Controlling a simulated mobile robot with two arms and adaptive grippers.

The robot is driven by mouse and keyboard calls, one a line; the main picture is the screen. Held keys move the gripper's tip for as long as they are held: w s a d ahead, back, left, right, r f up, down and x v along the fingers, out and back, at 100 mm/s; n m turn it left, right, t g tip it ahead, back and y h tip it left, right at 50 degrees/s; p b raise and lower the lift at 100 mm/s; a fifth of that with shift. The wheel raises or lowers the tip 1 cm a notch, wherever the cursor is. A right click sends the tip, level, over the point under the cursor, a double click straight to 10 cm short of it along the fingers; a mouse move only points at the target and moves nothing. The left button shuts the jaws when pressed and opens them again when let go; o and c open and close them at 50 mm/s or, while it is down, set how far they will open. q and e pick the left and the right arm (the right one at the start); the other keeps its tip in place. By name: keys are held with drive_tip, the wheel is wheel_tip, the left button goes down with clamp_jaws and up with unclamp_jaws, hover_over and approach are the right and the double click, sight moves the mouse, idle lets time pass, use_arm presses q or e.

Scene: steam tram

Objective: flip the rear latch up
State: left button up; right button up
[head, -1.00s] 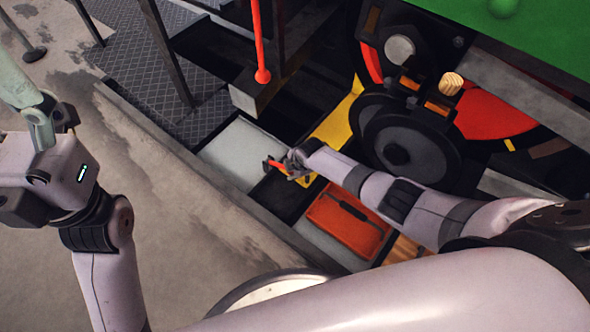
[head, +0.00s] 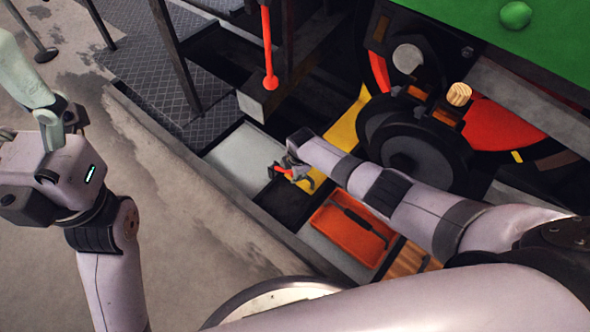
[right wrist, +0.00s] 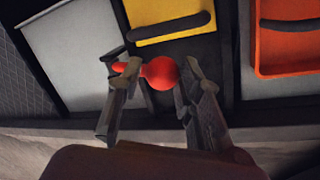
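A red lever with a round red knob shows in the right wrist view (right wrist: 162,73), and its red part also shows in the head view (head: 281,170). I cannot tell whether this is the rear latch. My right gripper (head: 293,174) is low over the trays. In the right wrist view its two fingers (right wrist: 158,85) are apart, with the red knob between them. The knob sits close to the right finger; contact is unclear. A small red end shows beyond the left finger. My left arm is at the left of the head view, and its fingertips are not visible.
A grey-white panel (head: 241,152), a yellow panel (head: 344,128) and an orange tray (head: 350,236) lie around the right gripper. A red rod with a ball end (head: 270,83) hangs above. Dark wheels (head: 418,152) stand to the right. Bare floor (head: 180,215) lies left.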

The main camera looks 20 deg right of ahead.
drive_tip(key=o, duration=0.3)
drive_tip(key=shift+r, duration=0.1)
drive_tip(key=shift+w, duration=0.1)
drive_tip(key=v, duration=1.2)
idle(0.6)
